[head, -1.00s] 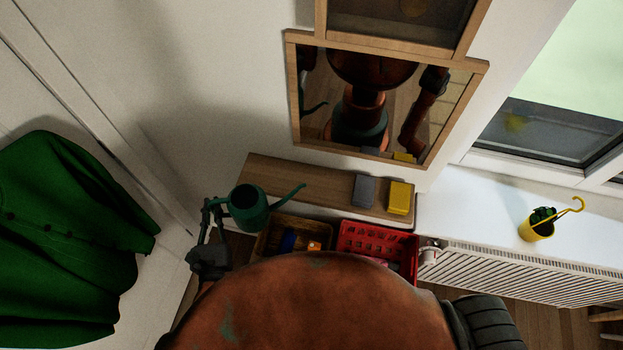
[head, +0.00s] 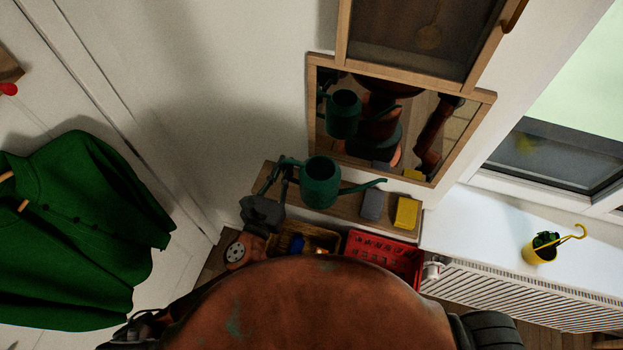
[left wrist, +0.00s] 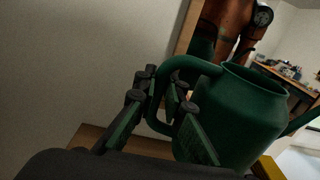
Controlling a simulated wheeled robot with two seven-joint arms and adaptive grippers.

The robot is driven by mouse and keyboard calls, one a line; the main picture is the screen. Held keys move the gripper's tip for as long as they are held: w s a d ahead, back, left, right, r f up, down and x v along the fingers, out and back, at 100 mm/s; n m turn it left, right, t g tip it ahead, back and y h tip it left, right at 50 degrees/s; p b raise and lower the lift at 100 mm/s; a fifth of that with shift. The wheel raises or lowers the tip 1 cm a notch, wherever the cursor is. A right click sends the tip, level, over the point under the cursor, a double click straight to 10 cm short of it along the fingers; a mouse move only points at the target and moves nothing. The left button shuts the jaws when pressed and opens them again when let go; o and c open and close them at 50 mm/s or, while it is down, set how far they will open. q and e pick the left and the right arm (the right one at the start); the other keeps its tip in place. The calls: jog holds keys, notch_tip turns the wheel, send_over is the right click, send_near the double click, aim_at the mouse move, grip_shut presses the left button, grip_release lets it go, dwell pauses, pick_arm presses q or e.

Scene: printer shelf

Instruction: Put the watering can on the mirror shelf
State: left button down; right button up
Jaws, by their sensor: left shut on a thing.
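The green watering can (head: 320,187) is upright in the head view, over the left part of the wooden mirror shelf (head: 268,178), with its spout pointing right. Whether its base touches the shelf is unclear. My left gripper (head: 285,172) is shut on the can's handle at its left side. The left wrist view shows the fingers (left wrist: 168,100) around the handle of the can (left wrist: 240,120), with the shelf's wood (left wrist: 95,140) lower down. My right gripper does not show directly.
A grey block (head: 372,205) and a yellow block (head: 406,212) stand on the shelf's right part. The mirror (head: 420,110) rises behind. Below are a brown basket (head: 325,238) and a red crate (head: 408,250). A radiator (head: 500,290) is at right.

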pick_arm(q)
jog(key=w+a+f+b, duration=0.4)
jog(key=w+a+f, duration=0.4)
jog(key=w+f, duration=0.3)
jog(key=shift+w+f, duration=0.2)
jog(key=shift+f, duration=0.65)
jog(key=c, duration=2.5)
grip_release()
jog(key=shift+f, duration=0.35)
jog(key=o, duration=0.5)
jog(key=shift+r, duration=0.1)
